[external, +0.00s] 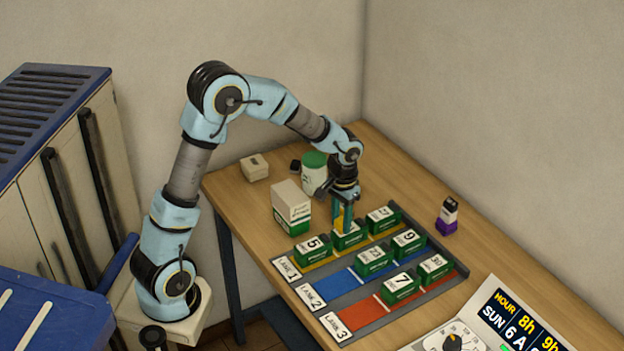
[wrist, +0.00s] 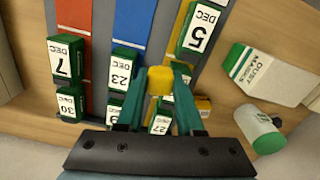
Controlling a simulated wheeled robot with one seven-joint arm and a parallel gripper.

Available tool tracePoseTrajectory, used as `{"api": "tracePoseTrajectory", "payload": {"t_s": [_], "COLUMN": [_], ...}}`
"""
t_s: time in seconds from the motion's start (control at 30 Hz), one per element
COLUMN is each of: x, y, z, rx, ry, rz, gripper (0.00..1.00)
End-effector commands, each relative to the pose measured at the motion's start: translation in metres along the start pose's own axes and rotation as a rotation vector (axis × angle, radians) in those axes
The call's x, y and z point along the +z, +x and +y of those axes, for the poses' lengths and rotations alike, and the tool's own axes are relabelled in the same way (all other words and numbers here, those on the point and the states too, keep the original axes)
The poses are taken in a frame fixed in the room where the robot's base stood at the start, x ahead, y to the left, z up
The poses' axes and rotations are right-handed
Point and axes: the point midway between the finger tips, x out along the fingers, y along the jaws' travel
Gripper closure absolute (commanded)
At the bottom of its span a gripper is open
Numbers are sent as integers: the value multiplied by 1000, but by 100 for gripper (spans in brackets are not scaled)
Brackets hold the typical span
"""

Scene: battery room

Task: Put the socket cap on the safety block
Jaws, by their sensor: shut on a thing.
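My gripper (external: 343,225) is above the middle of lane 1 on the battery rack. No safety block can be named surely. A small cream block (external: 255,168) with a dark mark on top stands at the table's back left, beside a small black piece (external: 295,166).
Dated green batteries stand on the rack's yellow, blue (external: 340,284) and red lanes. A dust mask box (external: 291,207) and a green-lidded white jar (external: 313,172) stand left of the gripper. A purple-and-black bottle (external: 447,215) is at right. A date display (external: 515,320) is in front.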

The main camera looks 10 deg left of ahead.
Motion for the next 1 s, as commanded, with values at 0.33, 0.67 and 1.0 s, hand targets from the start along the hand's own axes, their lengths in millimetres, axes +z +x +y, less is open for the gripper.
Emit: {"api": "tracePoseTrajectory", "payload": {"t_s": [0.33,0.67,1.0], "x": [-107,-133,-133], "y": [-28,-26,22], "z": [-82,-118,-118], "rx": [0,1,0], "ry": [133,186,186], "rz": [3,-4,-2], "gripper": [100,100,100]}}
